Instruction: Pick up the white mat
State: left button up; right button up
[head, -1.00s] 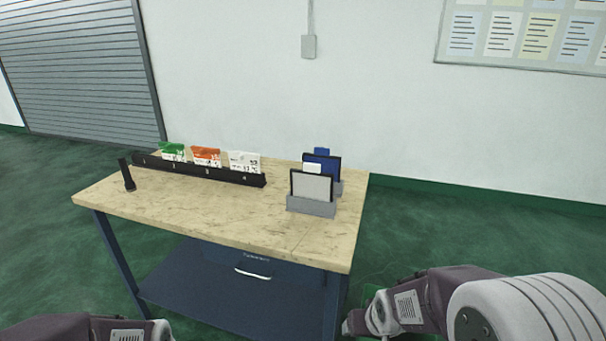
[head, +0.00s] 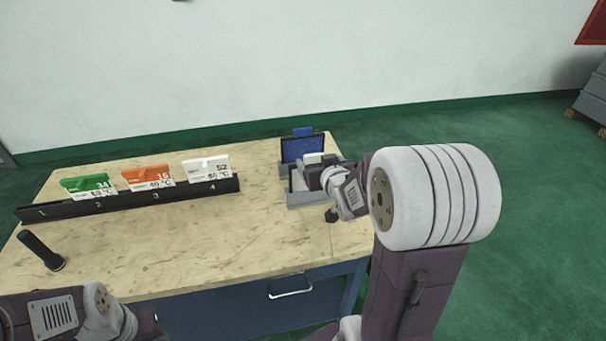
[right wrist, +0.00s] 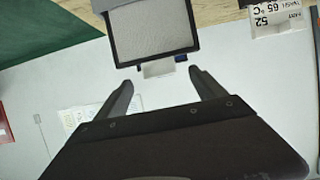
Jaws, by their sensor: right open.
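The white mat is a pale panel in a black frame with a white tab. It stands in a grey holder (head: 304,201) at the right side of the workbench. In the head view my right gripper (head: 315,185) hides most of it. In the right wrist view the mat (right wrist: 152,32) shows at the top, its tab (right wrist: 158,70) pointing toward my right gripper (right wrist: 160,80). That gripper is open and empty, its fingers apart on either side of the tab's line. My left arm shows at lower left; its gripper is out of view.
A blue mat (head: 302,150) stands in another holder just behind. A black rack (head: 130,200) holds green (head: 88,186), orange (head: 148,177) and white (head: 206,168) cards along the back. The bench middle is clear.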

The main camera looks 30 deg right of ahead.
aim_at(314, 158)
jog(key=x, duration=0.3)
jog(key=shift+w+d+f, duration=0.1)
jog(key=shift+w+f, duration=0.05)
jog(key=shift+f, duration=0.05)
jog(key=shift+w, duration=0.2)
jog(key=shift+w+f, duration=0.2)
jog(key=shift+w, duration=0.1)
jog(key=x, duration=0.4)
jog(key=shift+d, duration=0.1)
jog(key=shift+w+f, duration=0.1)
jog(key=shift+w, duration=0.1)
jog(key=shift+s, duration=0.1)
jog(key=shift+s, duration=0.1)
jog(key=c, duration=0.6)
grip_shut()
